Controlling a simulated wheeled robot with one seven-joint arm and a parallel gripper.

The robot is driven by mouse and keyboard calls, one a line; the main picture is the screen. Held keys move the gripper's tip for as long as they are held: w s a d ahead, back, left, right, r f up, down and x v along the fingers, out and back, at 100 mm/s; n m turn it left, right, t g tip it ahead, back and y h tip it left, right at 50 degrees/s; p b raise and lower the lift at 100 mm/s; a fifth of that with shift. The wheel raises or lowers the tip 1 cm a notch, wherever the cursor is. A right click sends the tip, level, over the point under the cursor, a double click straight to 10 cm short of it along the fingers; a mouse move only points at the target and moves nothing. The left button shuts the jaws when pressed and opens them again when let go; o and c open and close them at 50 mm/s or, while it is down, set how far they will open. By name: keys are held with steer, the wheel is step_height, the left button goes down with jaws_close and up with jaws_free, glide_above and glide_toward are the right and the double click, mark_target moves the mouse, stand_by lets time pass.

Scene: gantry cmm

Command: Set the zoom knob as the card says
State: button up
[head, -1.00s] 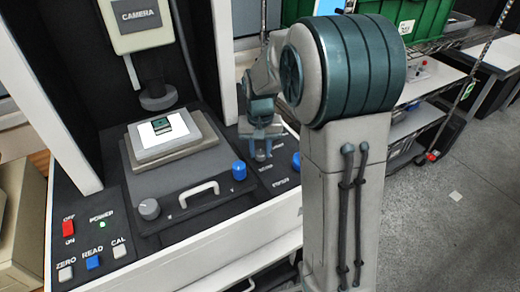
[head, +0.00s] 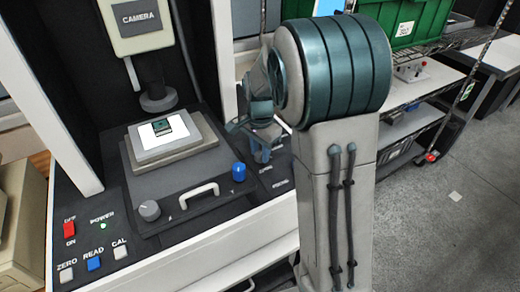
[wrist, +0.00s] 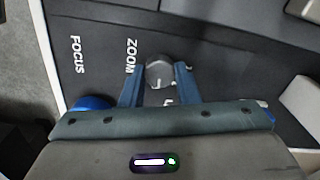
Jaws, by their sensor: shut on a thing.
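The zoom knob (wrist: 160,72) is a round grey knob beside the white ZOOM lettering in the wrist view. A pale mark shows near its lower edge; its exact setting is too small to read. My gripper (wrist: 160,69) has its two blue fingers on either side of the knob, shut on it. In the head view my gripper (head: 262,150) is down at the right of the machine's front panel and hides the knob. I cannot make out a card with a setting in either view.
A blue knob (wrist: 92,103) sits close by the FOCUS side in the wrist view. In the head view, the stage has another blue knob (head: 239,172), a grey knob (head: 149,210) and a white handle (head: 200,194). A white upright (head: 225,60) stands left of my gripper.

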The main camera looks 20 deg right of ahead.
mark_target(260, 154)
steer(key=shift+m, duration=0.6)
steer(key=o, duration=1)
steer(key=shift+c, duration=0.2)
steer(key=shift+r, duration=0.15)
step_height(260, 154, up, 14)
steer(key=shift+f, duration=0.2)
steer(key=s+f+n+t, duration=0.1)
steer(key=s+f+n, duration=0.2)
steer(key=s+n, duration=0.3)
steer(key=s+f+n+t, duration=0.2)
steer(key=s+n, duration=0.5)
steer(key=s, duration=0.8)
steer(key=shift+f, duration=0.5)
